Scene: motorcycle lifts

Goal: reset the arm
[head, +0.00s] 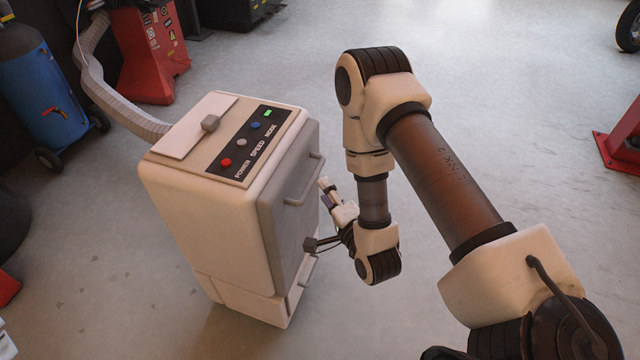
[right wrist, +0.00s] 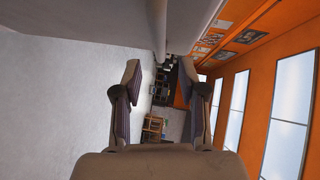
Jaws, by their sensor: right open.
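My right arm reaches in from the right in the head view and folds down beside a cream machine cabinet (head: 190,215). My right gripper (head: 328,194) is by the cabinet's grey front door (head: 292,190), close to the upper bar handle (head: 304,186). In the right wrist view its two fingers (right wrist: 160,68) are spread apart with nothing between them. A grey bar, likely a handle (right wrist: 158,28), shows beyond the fingertips; I cannot tell whether they touch anything. The door looks closed. My left gripper does not show.
A lower handle (head: 307,271) sits on the cabinet front. A ribbed hose (head: 100,90) runs behind it. A blue cylinder (head: 45,90) on wheels and a red stand (head: 150,60) are at back left. Another red base (head: 622,145) is at right. The floor behind the arm is clear.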

